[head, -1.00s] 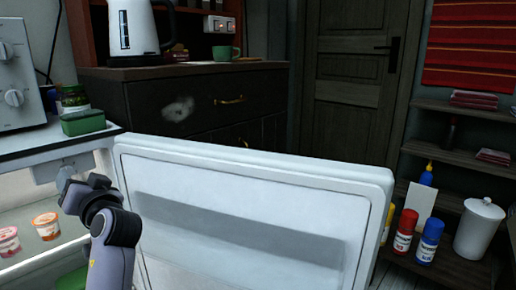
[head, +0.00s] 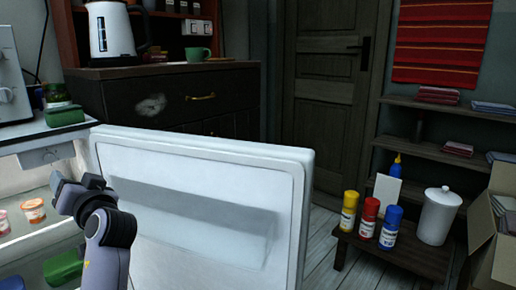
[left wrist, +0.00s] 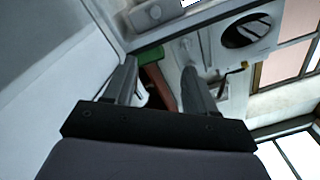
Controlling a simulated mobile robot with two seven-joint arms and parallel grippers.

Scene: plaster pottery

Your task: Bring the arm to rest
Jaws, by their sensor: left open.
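My left gripper (head: 75,190) is in front of the open fridge at the left of the head view, beside the inner side of the white fridge door (head: 200,195). In the left wrist view its two fingers (left wrist: 158,82) stand apart with nothing held between them. The door stands wide open to the right of my left arm. My right gripper is not in view.
Yoghurt cups (head: 33,211) and a green container (head: 63,267) are inside the fridge. A dark cabinet (head: 170,105) with a kettle (head: 110,33) stands behind. Paint bottles (head: 368,217) stand on a low shelf at the right, with floor between.

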